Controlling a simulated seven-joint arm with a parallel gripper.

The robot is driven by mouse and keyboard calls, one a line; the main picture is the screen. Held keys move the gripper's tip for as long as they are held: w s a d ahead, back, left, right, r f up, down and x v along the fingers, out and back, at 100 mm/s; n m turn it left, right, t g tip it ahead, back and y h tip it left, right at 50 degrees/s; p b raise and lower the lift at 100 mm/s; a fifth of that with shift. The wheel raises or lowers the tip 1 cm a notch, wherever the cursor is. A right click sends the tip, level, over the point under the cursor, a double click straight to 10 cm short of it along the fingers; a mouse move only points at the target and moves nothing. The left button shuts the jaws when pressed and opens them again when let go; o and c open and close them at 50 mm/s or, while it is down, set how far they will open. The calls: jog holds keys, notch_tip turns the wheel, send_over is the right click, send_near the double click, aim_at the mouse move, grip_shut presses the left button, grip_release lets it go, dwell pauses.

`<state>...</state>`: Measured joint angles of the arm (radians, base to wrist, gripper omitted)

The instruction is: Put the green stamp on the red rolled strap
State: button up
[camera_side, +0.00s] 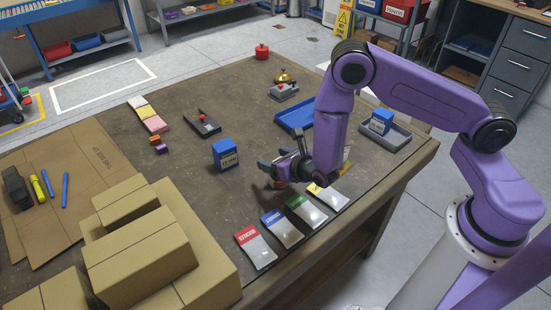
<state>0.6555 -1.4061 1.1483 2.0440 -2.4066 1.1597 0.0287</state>
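My gripper (278,167) is low over the middle of the table, near the front row of labelled pouches. Its fingers are small and dark here, and I cannot tell whether they are apart or hold something. A small reddish-brown patch shows just below them, too small to identify. I cannot make out a green stamp; the gripper may hide it. A small round red object (262,52) with a knob-like top stands at the table's far edge. I cannot tell whether it is the red rolled strap.
Red- (256,246), blue- (282,228) and yellow-labelled (328,196) pouches line the front edge. A blue box (226,153) stands left of the gripper. A blue tray (294,118) and a grey tray (398,138) lie behind. Cardboard boxes (140,260) fill the front left.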

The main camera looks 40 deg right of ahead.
jog(key=shift+r, duration=0.1)
jog(key=v, duration=1.2)
jog(key=s+d+r+m+g+h, duration=0.2)
jog(key=s+d+r+m+h, duration=0.1)
jog(key=d+r+m+h, duration=0.25)
jog(key=s+d+r+m+g+h, duration=0.25)
jog(key=d+r+m, duration=0.3)
jog(key=m, duration=0.35)
jog(key=s+a+r+m+g+y, duration=0.2)
jog(key=s+m+g+y, duration=0.2)
jog(key=s, duration=0.4)
jog(key=s+a+r+m+g+y, duration=0.2)
jog(key=s+m+g+y, duration=0.2)
jog(key=s, duration=0.5)
jog(key=shift+a+r+m, duration=0.35)
jog(key=shift+a+m, duration=0.05)
jog(key=shift+m, duration=0.05)
